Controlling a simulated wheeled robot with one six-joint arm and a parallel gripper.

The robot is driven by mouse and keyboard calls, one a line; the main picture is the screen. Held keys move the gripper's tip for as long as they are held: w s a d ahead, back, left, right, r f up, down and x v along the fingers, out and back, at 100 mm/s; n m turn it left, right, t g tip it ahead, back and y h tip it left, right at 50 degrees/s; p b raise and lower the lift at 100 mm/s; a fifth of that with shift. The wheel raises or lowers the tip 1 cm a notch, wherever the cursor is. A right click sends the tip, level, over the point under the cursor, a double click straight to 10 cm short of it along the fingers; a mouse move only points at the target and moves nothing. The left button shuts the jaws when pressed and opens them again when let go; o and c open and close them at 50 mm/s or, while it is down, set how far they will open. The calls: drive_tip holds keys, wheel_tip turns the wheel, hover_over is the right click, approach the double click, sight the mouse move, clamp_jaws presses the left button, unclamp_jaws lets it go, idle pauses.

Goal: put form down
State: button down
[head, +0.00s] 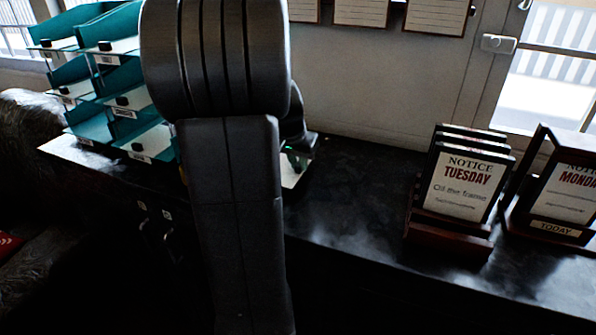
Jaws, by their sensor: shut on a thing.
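My arm fills the middle of the head view and hides most of what lies behind it. Part of my gripper (298,160) shows just right of the arm, low over the dark counter. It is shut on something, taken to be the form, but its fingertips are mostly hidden. A small pale flat patch (291,178) shows beside and below the gripper. I cannot tell whether it is the form or something lying on the counter.
Teal trays (125,95) with labels and black knobs stand in stepped stacks at the left. Notice holders reading Tuesday (463,185) and Monday (567,190) stand at the right. The dark counter (350,205) between arm and holders is clear. Papers (360,12) hang on the wall.

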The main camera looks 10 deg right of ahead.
drive_tip(key=shift+f, duration=1.75)
drive_tip(key=shift+f, duration=0.15)
drive_tip(key=c, duration=1.4)
unclamp_jaws()
